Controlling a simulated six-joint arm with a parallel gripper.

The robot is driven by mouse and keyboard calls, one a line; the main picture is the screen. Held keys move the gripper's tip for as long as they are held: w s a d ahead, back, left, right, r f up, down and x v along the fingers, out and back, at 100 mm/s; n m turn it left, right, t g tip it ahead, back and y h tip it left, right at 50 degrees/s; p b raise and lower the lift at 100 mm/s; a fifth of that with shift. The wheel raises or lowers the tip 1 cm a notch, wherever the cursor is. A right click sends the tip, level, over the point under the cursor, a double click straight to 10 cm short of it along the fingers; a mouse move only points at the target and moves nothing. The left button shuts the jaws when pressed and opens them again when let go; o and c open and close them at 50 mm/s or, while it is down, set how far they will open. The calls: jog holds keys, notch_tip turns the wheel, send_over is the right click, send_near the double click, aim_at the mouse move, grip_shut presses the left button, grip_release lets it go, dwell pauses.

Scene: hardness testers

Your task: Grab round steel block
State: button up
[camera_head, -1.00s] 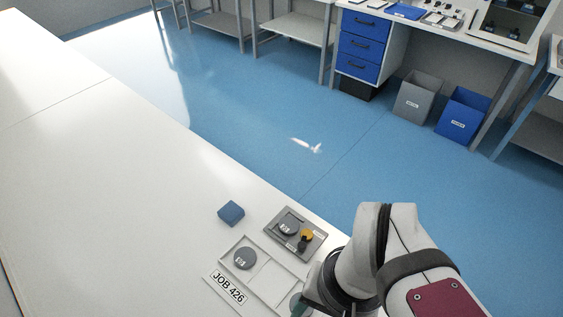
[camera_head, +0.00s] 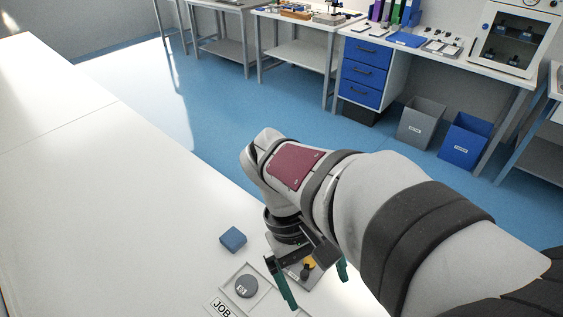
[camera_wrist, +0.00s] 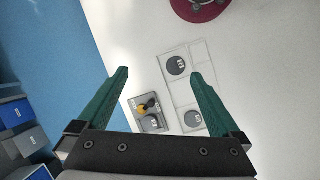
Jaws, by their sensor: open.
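A round grey steel block (camera_head: 246,286) lies in the left part of a shallow white tray; I take it to be the lower block (camera_wrist: 193,118) in the wrist view. A second round block (camera_wrist: 176,65) sits at the tray's upper end in that view. A third (camera_wrist: 150,123) lies in a grey tray beside a yellow and black piece. My gripper (camera_head: 318,293) is open and empty, its green fingers pointing down over the trays. In the wrist view the fingertips (camera_wrist: 160,73) are wide apart, with the second block between them in the picture, apparently below. My arm partly hides the grey tray in the head view.
A JOB label (camera_head: 221,308) lies at the white tray's front. The table's left part is clear. Blue floor lies beyond its edge.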

jog(key=w+a+f+n+t+h, duration=0.1)
jog(key=w+a+f+n+h, duration=0.5)
jog(key=w+n, duration=0.3)
jog(key=w+a+f+n+t+h, duration=0.4)
jog(key=w+a+f+n+t, duration=0.15)
jog(key=a+f+n, duration=0.45)
jog(key=shift+m, duration=0.8)
jog(key=x, duration=1.4)
jog(key=shift+d+f, duration=0.3)
jog(key=shift+f, duration=0.15)
grip_shut()
